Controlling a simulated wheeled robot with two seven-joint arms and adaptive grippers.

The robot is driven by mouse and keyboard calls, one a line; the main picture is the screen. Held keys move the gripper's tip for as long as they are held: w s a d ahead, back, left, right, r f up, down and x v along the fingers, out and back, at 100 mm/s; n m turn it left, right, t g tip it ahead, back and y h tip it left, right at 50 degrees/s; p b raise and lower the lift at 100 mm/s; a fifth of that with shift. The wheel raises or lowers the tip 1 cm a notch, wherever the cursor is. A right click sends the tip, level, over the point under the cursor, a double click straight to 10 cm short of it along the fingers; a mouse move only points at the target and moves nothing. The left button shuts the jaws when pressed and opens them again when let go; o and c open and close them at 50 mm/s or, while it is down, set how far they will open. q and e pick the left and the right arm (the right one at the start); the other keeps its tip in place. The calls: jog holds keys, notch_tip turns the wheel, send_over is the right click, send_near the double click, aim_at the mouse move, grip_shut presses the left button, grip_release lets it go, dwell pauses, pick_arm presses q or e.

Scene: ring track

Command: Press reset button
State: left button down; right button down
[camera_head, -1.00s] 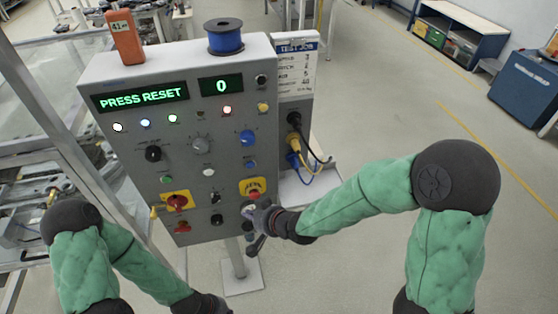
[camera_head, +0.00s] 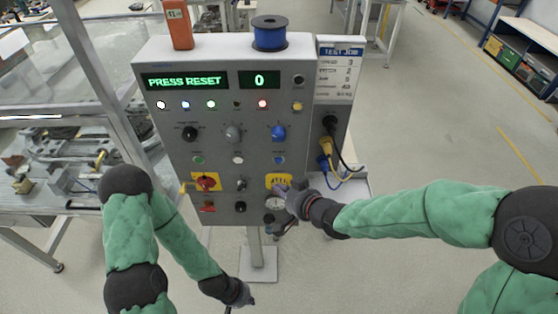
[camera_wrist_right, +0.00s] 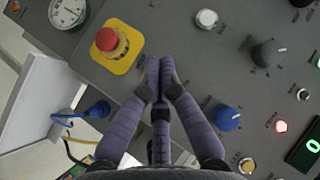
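The grey control panel (camera_head: 215,115) stands ahead, its green display (camera_head: 185,81) reading "PRESS RESET". A row of small buttons holds a green one (camera_head: 198,160), a white one (camera_head: 238,160) and a blue one (camera_head: 279,160); I cannot read which is labelled reset. My right gripper (camera_head: 281,190) is in front of the yellow plate at the panel's lower right. In the right wrist view its fingers (camera_wrist_right: 160,68) are together and empty, between the red mushroom button (camera_wrist_right: 111,41) and the blue knob (camera_wrist_right: 226,117); they hide the panel behind them. My left gripper (camera_head: 243,299) hangs low, its fingers unclear.
A gauge (camera_head: 275,203) sits under the right gripper. A blue spool (camera_head: 269,36) and an orange device (camera_head: 178,25) stand on the panel's top. Cables (camera_head: 335,165) hang at its right side.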

aim_at(279, 160)
jog(key=shift+w+p, duration=0.85)
jog(key=shift+w, duration=2.9)
jog(key=shift+w, duration=0.1)
jog(key=shift+w, duration=0.35)
jog(key=shift+w+p, duration=0.35)
jog(key=shift+w, duration=0.05)
jog(key=shift+s, duration=0.85)
